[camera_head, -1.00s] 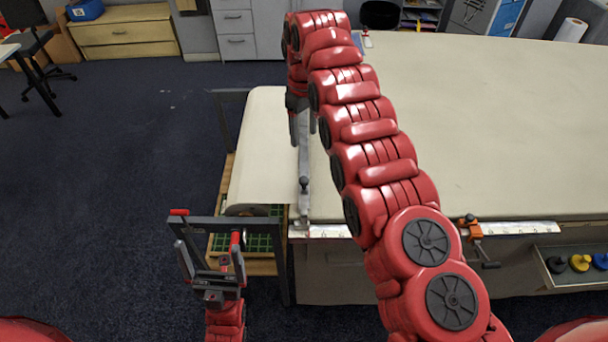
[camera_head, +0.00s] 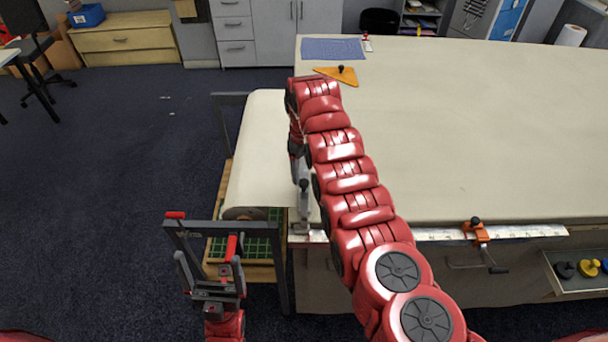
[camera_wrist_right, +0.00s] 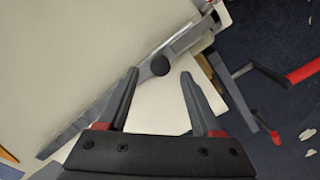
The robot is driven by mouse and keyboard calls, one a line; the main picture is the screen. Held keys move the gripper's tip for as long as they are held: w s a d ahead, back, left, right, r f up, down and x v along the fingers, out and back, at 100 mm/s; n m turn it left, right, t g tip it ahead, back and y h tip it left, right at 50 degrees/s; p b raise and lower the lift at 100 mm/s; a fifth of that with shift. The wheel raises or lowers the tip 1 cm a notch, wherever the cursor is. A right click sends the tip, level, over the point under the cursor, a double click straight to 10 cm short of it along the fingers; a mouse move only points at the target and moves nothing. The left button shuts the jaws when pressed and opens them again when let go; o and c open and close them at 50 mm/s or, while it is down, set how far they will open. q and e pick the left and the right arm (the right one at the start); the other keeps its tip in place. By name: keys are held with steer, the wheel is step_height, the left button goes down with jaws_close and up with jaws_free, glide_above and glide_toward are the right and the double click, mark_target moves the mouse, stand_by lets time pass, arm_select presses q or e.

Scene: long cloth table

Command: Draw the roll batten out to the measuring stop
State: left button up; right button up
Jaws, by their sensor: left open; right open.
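The roll batten is a grey bar (camera_head: 304,212) with a black knob, lying across the fabric at the table's left end. In the right wrist view the bar runs diagonally, and its black knob (camera_wrist_right: 160,66) appears between my right gripper's fingertips (camera_wrist_right: 158,74). The fingers are open; I cannot tell how high they are above the knob. In the head view my right arm partly hides that gripper and the bar. The measuring stop is an orange clamp (camera_head: 477,231) on the front ruler, to the right. My left gripper (camera_head: 209,262) is open and empty in front of the roll stand.
A white ruler (camera_head: 530,231) runs along the table's front edge. The fabric roll (camera_head: 245,213) sits in a dark stand with red-tipped handles (camera_head: 174,216). A blue mat (camera_head: 332,49) and an orange triangle (camera_head: 338,75) lie at the far left. The table's right side is clear.

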mark_target(304, 181)
steer(key=shift+f, duration=1.7)
jaws_close()
